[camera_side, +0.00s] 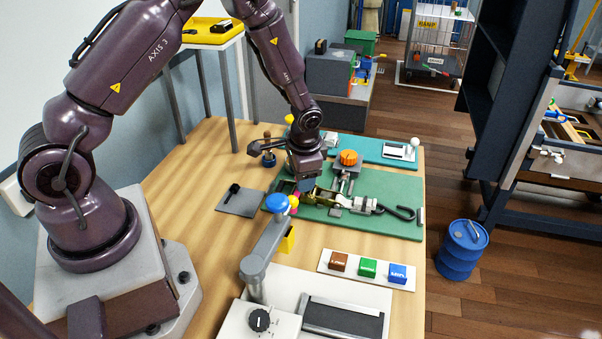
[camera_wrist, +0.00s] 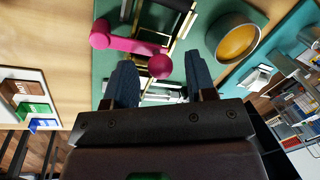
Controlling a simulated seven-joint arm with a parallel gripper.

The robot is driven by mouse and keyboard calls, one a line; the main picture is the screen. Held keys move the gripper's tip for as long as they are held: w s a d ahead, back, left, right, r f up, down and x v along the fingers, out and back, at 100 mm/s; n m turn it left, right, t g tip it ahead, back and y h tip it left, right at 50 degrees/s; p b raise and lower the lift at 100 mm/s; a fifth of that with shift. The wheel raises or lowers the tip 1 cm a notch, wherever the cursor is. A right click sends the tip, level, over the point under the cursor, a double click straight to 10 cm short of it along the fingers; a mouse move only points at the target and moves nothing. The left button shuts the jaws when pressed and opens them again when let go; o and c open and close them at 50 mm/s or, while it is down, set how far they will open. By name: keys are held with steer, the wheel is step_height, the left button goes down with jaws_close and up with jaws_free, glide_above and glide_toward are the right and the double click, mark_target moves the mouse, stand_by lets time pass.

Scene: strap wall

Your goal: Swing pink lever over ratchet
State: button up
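The pink lever (camera_wrist: 130,43) shows in the wrist view, with a thick round end at left and a ball at its right end. It lies across the gold-edged metal ratchet (camera_wrist: 178,28). In the side view the ratchet (camera_side: 328,196) sits on the green board (camera_side: 395,226), and only small bits of pink show beside my gripper. My gripper (camera_wrist: 159,62) is open, with its two blue fingers apart. The ball end appears between the fingertips in the wrist view; I cannot tell whether they touch it. In the side view my gripper (camera_side: 303,182) is low over the ratchet's left end.
An orange knob (camera_side: 347,157) stands behind the ratchet, and a black hook (camera_side: 398,210) lies right of it. A grey post with a blue cap (camera_side: 277,203) rises in front. A white strip (camera_side: 342,278) with coloured blocks is at front right.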

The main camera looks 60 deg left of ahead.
step_height(320, 180, up, 13)
steer(key=d, duration=0.2)
steer(key=shift+s+d+f, duration=0.15)
steer(key=shift+s+d, duration=0.1)
steer(key=shift+s, duration=0.05)
steer(key=s+d+r+n+t+h, duration=0.1)
steer(key=s+d+r+t, duration=0.1)
steer(key=s+r, duration=0.6)
steer(key=s+d+r+n+t+h, duration=0.1)
steer(key=s+d+r+t, duration=0.2)
steer(key=s+r, duration=0.6)
steer(key=shift+s+d+r, duration=0.15)
steer(key=shift+s+d, duration=0.65)
steer(key=shift+s, duration=0.25)
stand_by(0.3)
